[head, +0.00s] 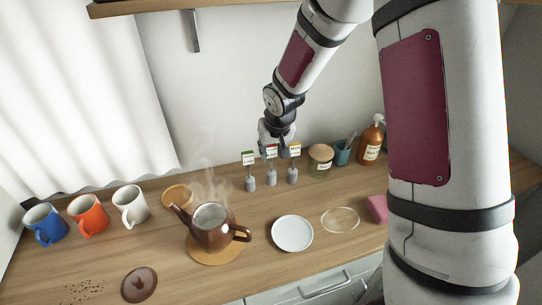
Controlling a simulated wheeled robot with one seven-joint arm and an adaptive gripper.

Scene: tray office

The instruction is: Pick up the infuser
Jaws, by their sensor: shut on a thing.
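Three small grey infusers with tags on thin stems stand in a row at the back of the wooden counter. They are the green-tagged infuser (250,184), the red-tagged infuser (271,179) and the yellow-tagged infuser (293,177). My gripper (272,145) comes down from above and is at the red tag of the middle one. It looks shut on that tag, though the fingertips are small and partly hidden. I cannot tell whether its grey body touches the counter. An open brown teapot (213,235) steams on a round wooden mat (206,257) in front and left.
Blue (44,228), orange (88,218) and white (128,209) mugs stand at left. A lid (139,285) lies in front. A white saucer (292,233), glass disc (341,219) and pink sponge (377,209) lie right. A jar (320,163) and soap bottle (370,145) stand behind.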

